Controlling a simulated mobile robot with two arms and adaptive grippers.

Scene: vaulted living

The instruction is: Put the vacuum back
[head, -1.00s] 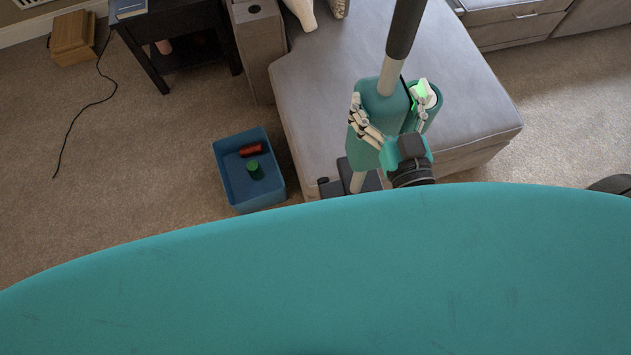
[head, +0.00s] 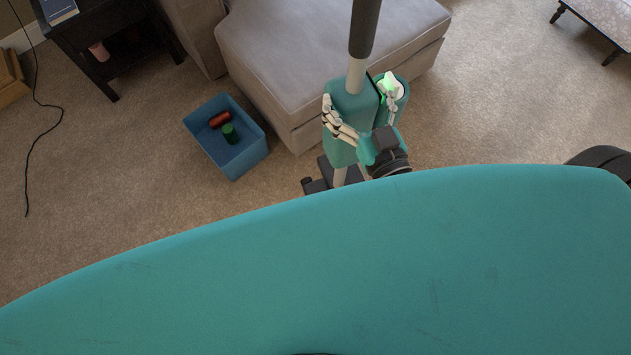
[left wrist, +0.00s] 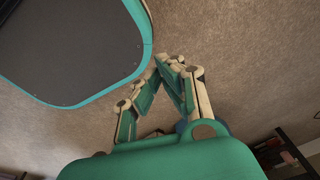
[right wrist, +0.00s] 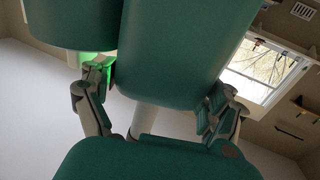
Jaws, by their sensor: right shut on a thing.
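The vacuum (head: 350,96) is a teal upright stick with a grey tube and a long black handle. It stands in front of me in the head view; its dark floor head is partly hidden by my teal body. My right gripper (head: 358,112) is shut around the vacuum's teal body, a finger on each side. In the right wrist view the vacuum's body (right wrist: 180,50) fills the space between the fingers of the right gripper (right wrist: 160,90). My left gripper (left wrist: 170,64) shows only in the left wrist view, its fingertips together over carpet with nothing between them.
A blue bin (head: 240,160) holding a red and a green cylinder stands on the carpet left of the vacuum. A grey ottoman (head: 310,50) is just behind the vacuum. A dark side table (head: 75,40) and a cord (head: 58,120) are left. Carpet at right is open.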

